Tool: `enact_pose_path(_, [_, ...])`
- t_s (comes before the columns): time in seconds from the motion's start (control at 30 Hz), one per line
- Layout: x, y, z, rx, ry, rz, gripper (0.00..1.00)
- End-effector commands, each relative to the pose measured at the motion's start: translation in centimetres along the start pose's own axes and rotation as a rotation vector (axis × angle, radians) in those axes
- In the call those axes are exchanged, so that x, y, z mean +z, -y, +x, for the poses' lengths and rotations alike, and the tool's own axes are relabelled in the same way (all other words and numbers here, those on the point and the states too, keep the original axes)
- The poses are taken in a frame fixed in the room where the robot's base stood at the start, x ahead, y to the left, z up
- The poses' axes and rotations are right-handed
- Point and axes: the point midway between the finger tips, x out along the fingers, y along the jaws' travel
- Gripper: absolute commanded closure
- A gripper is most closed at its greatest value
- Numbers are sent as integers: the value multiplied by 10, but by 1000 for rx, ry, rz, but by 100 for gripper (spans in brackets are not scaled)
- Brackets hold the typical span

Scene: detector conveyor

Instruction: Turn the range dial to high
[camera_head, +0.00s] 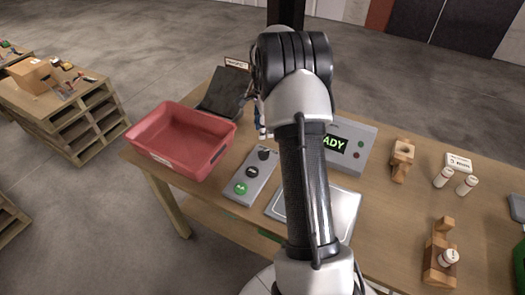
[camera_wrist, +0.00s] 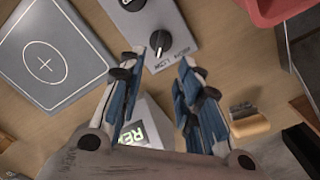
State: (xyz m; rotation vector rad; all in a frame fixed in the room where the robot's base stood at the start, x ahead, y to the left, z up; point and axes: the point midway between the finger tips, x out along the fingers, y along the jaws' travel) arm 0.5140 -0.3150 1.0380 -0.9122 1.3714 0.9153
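The range dial (camera_wrist: 160,40) is a black round knob with a white pointer mark. It sits on the end of a grey control panel (camera_wrist: 178,18), with small lettering beside it that I cannot read surely. In the head view the dial (camera_head: 264,154) is at the far end of the panel (camera_head: 257,185). In the wrist view my gripper (camera_wrist: 155,66) has its two blue-padded fingers spread apart, with nothing between them. The dial shows just beyond the fingertips, apart from them. In the head view my arm hides most of the gripper; a bit of blue finger shows above the dial.
The panel also carries a black control (camera_head: 252,172) and a green button (camera_head: 240,188). A red bin (camera_head: 165,159) stands left of it. A grey plate (camera_head: 343,212) lies to the right, and a lit display box (camera_head: 357,148) stands behind. Wooden holders (camera_head: 402,160) and white bottles (camera_head: 443,178) are farther right.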

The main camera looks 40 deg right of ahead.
Motion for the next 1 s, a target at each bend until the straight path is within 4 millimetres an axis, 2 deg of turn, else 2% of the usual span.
enact_pose_path(0.03, [0,0,14,2,0,-1,68])
enact_pose_path(0.2, [0,0,52,1,0,-1,68])
enact_pose_path(0.4, [0,0,89,1,0,-2,68])
enact_pose_path(0.5, [0,0,100,0,0,-2,68])
enact_pose_path(0.7, [0,1,111,-2,0,-2,68])
enact_pose_path(0.97, [0,1,111,-2,0,-2,68])
enact_pose_path(1.0, [0,1,111,-2,0,-2,71])
